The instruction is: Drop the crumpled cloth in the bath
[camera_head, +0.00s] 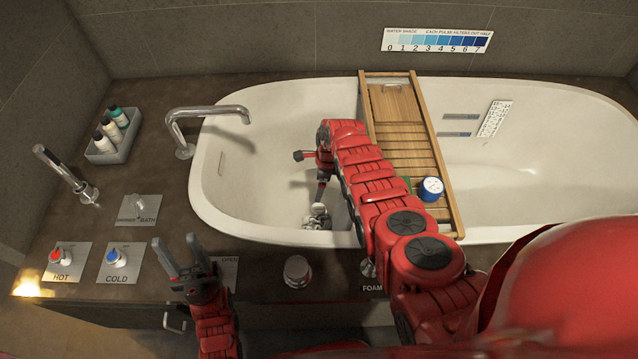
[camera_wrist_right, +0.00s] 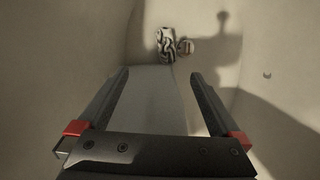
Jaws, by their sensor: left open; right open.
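The crumpled cloth (camera_head: 317,217), grey and white, is inside the white bath (camera_head: 215,180), low near its front wall. In the right wrist view a dark-and-white patterned bundle, apparently the cloth (camera_wrist_right: 166,45), lies beyond the fingertips. My right gripper (camera_head: 321,192) reaches down into the bath above the cloth. In the wrist view its fingers (camera_wrist_right: 159,75) are wide apart with nothing between them. My left gripper (camera_head: 180,258) is open and empty over the front counter, left of the bath. My right arm hides part of the bath's front rim.
A wooden bath tray (camera_head: 445,205) spans the tub, with a blue-and-white tin (camera_head: 431,189) on it. A tap (camera_head: 205,112) overhangs the left rim. Hot (camera_head: 62,258) and cold (camera_head: 115,260) knobs and a bottle tray (camera_head: 120,150) are at left.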

